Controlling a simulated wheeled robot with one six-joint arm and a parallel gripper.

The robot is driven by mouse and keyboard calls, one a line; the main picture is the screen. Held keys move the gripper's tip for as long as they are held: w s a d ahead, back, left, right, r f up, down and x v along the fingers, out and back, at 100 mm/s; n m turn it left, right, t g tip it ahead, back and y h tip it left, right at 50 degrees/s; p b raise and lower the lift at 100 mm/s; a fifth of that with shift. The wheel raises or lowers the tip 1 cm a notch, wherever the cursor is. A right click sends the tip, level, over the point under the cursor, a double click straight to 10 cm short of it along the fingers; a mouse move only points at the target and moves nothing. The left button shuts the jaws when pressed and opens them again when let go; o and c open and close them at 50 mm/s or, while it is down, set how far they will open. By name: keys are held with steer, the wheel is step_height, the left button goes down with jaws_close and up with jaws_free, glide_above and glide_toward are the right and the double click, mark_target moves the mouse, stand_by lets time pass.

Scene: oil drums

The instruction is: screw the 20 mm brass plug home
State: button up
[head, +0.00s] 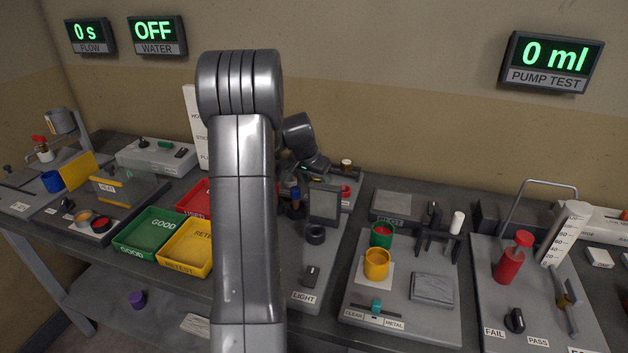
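My arm rises through the middle of the head view and bends down behind its own upper link. My gripper (312,165) is at the back of the middle station, small and partly hidden; its fingers cannot be made out. A small brass-coloured piece with a pale top (347,164) stands at the back of that station, to the right of my gripper. I cannot tell whether it is the 20 mm brass plug. No other plug can be made out, and my arm hides part of the station.
A green GOOD tray (120,246), a yellow RETEST tray (172,265) and a red tray lie left of my arm. A purple cap (137,299) lies below.

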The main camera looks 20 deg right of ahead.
steer(key=shift+r, duration=0.25)
steer(key=shift+r, duration=0.2)
steer(key=v, duration=1.3)
steer(key=x, duration=1.4)
steer(key=shift+r+n+p, duration=0.3)
steer(key=shift+r+p, duration=0.1)
steer(key=shift+p, duration=0.2)
steer(key=shift+s+n+p, duration=0.1)
steer(key=shift+n+p, duration=0.3)
steer(key=shift+n, duration=0.1)
steer(key=shift+f+n+t+y, duration=0.1)
steer(key=shift+n+t+y, duration=0.2)
steer(key=shift+n, duration=0.1)
